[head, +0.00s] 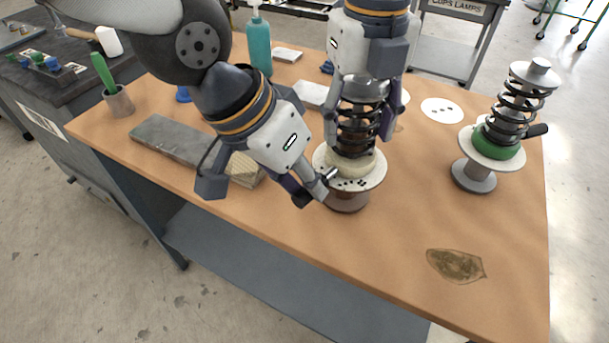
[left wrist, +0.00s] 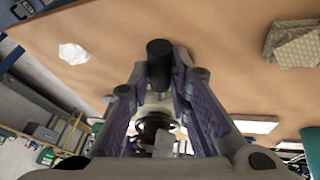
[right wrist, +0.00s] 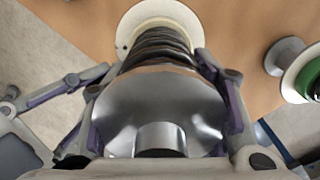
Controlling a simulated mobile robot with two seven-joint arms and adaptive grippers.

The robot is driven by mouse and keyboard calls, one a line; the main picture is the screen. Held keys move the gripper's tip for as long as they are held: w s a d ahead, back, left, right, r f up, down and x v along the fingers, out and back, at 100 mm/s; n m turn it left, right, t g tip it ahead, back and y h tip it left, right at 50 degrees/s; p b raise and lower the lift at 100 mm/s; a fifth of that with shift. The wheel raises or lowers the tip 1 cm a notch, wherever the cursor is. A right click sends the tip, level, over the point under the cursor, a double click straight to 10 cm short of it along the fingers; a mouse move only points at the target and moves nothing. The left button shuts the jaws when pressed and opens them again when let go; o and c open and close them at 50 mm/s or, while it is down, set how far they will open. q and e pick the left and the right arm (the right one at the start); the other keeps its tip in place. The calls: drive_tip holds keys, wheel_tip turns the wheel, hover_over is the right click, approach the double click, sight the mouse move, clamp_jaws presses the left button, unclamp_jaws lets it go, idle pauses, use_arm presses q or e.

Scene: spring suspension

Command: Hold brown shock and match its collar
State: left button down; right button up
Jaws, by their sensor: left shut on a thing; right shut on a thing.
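The brown shock (head: 357,138) stands upright on a brown base (head: 346,201), with a dark coil spring, a pale seat and a white collar plate (head: 366,184) marked with several black dots. My right gripper (head: 360,120) comes from above and is shut around its upper part; the right wrist view shows its silver cap (right wrist: 158,105) between the fingers. My left gripper (head: 314,188) is at the collar's left front edge. In the left wrist view, a short black handle (left wrist: 158,58) sits between its fingertips, and it is shut on that. The cap's far side is hidden.
A green-seated shock (head: 503,125) stands on a grey pedestal at right. A white disc with dots (head: 442,110) lies behind. A grey block (head: 170,138), green-handled tool in a cup (head: 119,101) and teal bottle (head: 259,45) are at left. The front right, with a stain (head: 455,265), is free.

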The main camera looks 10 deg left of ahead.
use_arm(q)
drive_tip(key=c, duration=1.5)
unclamp_jaws()
drive_tip(key=v, duration=1.2)
use_arm(e)
drive_tip(key=o, duration=1.4)
drive_tip(key=shift+c, duration=0.2)
